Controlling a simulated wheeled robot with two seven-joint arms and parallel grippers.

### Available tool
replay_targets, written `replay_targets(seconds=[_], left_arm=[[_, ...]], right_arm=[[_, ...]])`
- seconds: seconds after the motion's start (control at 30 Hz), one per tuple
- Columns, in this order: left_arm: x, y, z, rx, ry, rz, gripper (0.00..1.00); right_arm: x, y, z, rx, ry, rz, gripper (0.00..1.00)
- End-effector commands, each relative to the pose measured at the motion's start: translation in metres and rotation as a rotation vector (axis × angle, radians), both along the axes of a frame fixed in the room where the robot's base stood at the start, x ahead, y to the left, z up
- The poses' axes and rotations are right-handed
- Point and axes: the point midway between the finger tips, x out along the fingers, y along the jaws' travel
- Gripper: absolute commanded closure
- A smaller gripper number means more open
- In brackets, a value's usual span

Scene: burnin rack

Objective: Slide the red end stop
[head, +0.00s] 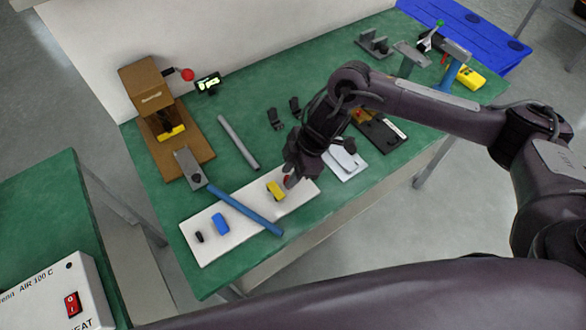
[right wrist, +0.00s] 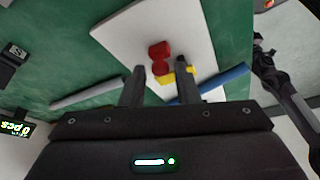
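The red end stop (right wrist: 160,58) shows in the right wrist view as two small red parts on the white board (right wrist: 115,30), beside a yellow block (right wrist: 190,73). In the head view only a bit of red (head: 288,180) shows beside the yellow block (head: 275,190), partly hidden by my right gripper (head: 289,176). In the right wrist view my right gripper (right wrist: 160,78) is open, its two fingers apart. The red parts appear in the gap between and beyond the fingertips; contact cannot be told. My left gripper cannot be made out.
A blue rod (head: 243,209) lies across the white board (head: 205,250), with a blue block (head: 220,223) and black piece (head: 199,236) to its left. A white tray (head: 345,162) is to the right.

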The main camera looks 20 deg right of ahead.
Motion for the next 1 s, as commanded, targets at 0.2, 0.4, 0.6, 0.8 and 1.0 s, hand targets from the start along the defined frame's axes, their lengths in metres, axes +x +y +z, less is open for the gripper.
replay_targets(seconds=[0.2, 0.4, 0.6, 0.8, 1.0], left_arm=[[0.0, 0.0, 0.0, 0.0, 0.0, 0.0, 0.74], [0.0, 0.0, -0.001, 0.0, 0.0, 0.0, 0.74], [0.0, 0.0, -0.005, 0.0, 0.001, 0.0, 0.74], [0.0, 0.0, -0.008, 0.0, 0.001, 0.0, 0.74], [-0.001, 0.0, -0.009, 0.0, 0.001, 0.0, 0.74]], right_arm=[[0.0, 0.0, 0.0, -0.001, 0.001, 0.0, 0.61], [0.0, -0.002, 0.003, -0.001, 0.0, 0.0, 0.61], [0.001, -0.014, 0.031, 0.0, -0.004, 0.0, 0.61], [0.0, -0.025, 0.06, 0.0, -0.002, 0.0, 0.61], [-0.001, -0.03, 0.072, 0.0, 0.0, 0.0, 0.61]])
